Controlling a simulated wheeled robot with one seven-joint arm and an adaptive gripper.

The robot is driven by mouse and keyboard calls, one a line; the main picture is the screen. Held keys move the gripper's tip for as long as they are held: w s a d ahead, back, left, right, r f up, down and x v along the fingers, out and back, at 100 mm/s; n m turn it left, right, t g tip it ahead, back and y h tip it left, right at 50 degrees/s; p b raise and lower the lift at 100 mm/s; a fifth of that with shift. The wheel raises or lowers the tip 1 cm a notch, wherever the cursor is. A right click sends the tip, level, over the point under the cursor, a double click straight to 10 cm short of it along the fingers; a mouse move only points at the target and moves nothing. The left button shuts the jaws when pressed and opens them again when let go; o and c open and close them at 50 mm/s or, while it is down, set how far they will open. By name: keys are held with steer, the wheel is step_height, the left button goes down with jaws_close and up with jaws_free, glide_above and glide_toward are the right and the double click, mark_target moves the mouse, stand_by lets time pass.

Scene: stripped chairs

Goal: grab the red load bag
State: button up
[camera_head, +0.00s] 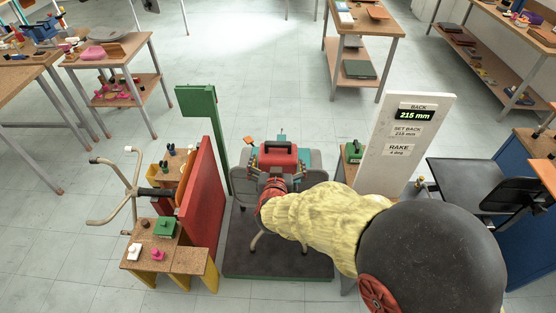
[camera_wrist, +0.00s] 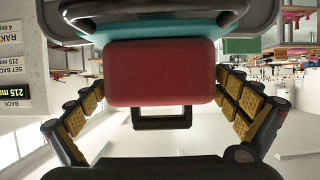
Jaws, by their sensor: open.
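The red load bag (camera_head: 279,154), boxy with a black handle, sits on a teal and grey seat (camera_head: 304,160) in the middle of the head view. In the wrist view the bag (camera_wrist: 160,72) fills the centre, its black handle (camera_wrist: 165,122) below it in the picture. My gripper (camera_wrist: 161,84) is open, its yellow-padded fingers apart on the left and right of the bag. In the head view my arm, partly in a yellow cover, hides part of the seat.
The seat stands on a dark platform (camera_head: 280,262). A red panel (camera_head: 203,200) and green post (camera_head: 216,140) stand left. A white sign board (camera_head: 408,140) stands close on the right. A small workbench (camera_head: 190,262) is at the lower left. Floor behind the seat is clear.

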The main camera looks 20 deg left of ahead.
mark_target(277, 156)
steer(key=shift+x, duration=1.4)
steer(key=c, duration=0.3)
steer(key=c, duration=1.4)
steer(key=shift+w+a+r, duration=0.15)
steer(key=shift+w+r, duration=0.05)
steer(key=shift+r, duration=0.15)
steer(key=shift+c, duration=0.3)
